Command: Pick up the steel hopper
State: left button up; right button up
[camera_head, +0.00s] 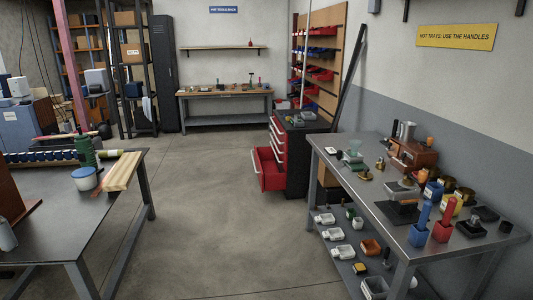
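Neither of my grippers is in view. No thing can be surely told as the steel hopper at this size. A small upright steel vessel (406,131) stands at the back of the right workbench (340,177), beside a copper-brown machine (414,153); it may be the hopper. A pale grey metal piece (402,189) sits on a dark base (399,210) nearer the bench's front. A small greenish funnel-like piece (353,156) stands near the bench's far left end.
Blue (418,236) and red (442,232) holders stand at the right bench's near end. A red drawer (270,170) hangs open from the cabinet beyond. The left table (90,215) holds boards and a tub. The floor (210,220) between is clear.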

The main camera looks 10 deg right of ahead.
aim_at(408, 129)
jog(key=i+z, duration=0.2)
jog(key=i, duration=0.35)
jog(key=i+j+z, duration=0.15)
jog(key=i, duration=0.45)
jog(key=i+j+z, duration=0.2)
jog(key=i, duration=0.35)
